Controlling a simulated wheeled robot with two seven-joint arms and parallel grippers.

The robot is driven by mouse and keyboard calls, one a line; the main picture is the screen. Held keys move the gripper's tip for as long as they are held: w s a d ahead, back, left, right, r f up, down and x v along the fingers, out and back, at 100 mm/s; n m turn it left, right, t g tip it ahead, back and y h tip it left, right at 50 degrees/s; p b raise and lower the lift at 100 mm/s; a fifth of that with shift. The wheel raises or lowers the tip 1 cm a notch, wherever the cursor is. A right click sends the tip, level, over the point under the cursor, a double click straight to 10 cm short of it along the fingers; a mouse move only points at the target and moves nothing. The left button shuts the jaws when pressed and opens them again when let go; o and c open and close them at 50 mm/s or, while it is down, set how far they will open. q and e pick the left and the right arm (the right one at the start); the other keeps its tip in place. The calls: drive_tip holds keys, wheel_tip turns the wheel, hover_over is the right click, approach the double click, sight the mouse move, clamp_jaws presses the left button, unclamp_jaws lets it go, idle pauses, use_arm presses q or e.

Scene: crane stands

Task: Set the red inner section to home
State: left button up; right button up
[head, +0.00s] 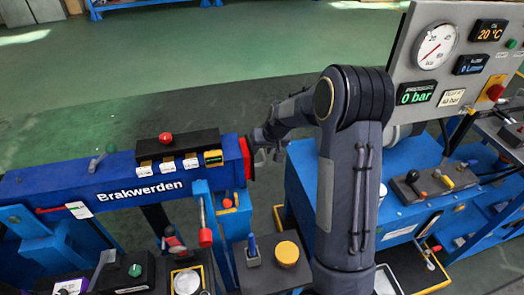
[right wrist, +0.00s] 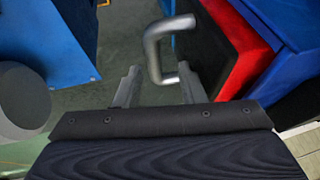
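The red inner section (head: 246,158) shows as a red end at the right end of the blue boom (head: 215,178) marked "Brakwerden". In the right wrist view its red face (right wrist: 246,45) is at the upper right, with a dark plate in front. A grey metal U-shaped handle (right wrist: 153,50) sticks out beside that plate. My right gripper (head: 264,152) is at the boom's red end. In the right wrist view its two fingers (right wrist: 160,84) are apart, with the handle's lower end between or just beyond their tips; contact cannot be told. My left gripper is not in view.
A grey gauge panel (head: 400,75) reading "0 bar" stands at the right, above a blue bench (head: 305,165) with levers. A control box with a red knob (head: 166,138) sits on the boom. Several levers and knobs stand in front. Open green floor (head: 200,60) lies behind.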

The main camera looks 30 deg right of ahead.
drive_tip(key=v, duration=0.6)
drive_tip(key=shift+s+r, duration=0.2)
drive_tip(key=shift+r, duration=0.15)
drive_tip(key=shift+a, duration=0.1)
drive_tip(key=s+a+r+y, duration=0.1)
drive_tip(key=s+a+r, duration=0.1)
drive_tip(key=s+a, duration=0.3)
drive_tip(key=s+a+r+n+y, duration=0.1)
drive_tip(key=s+a, duration=0.4)
drive_tip(key=s, duration=0.9)
drive_tip(key=s+a+r+n+y, duration=0.1)
drive_tip(key=s+a+r, duration=0.2)
drive_tip(key=s, duration=0.7)
drive_tip(key=a, duration=0.2)
drive_tip(key=shift+a+t, duration=0.3)
drive_tip(key=shift+a, duration=0.1)
drive_tip(key=shift+r, duration=0.1)
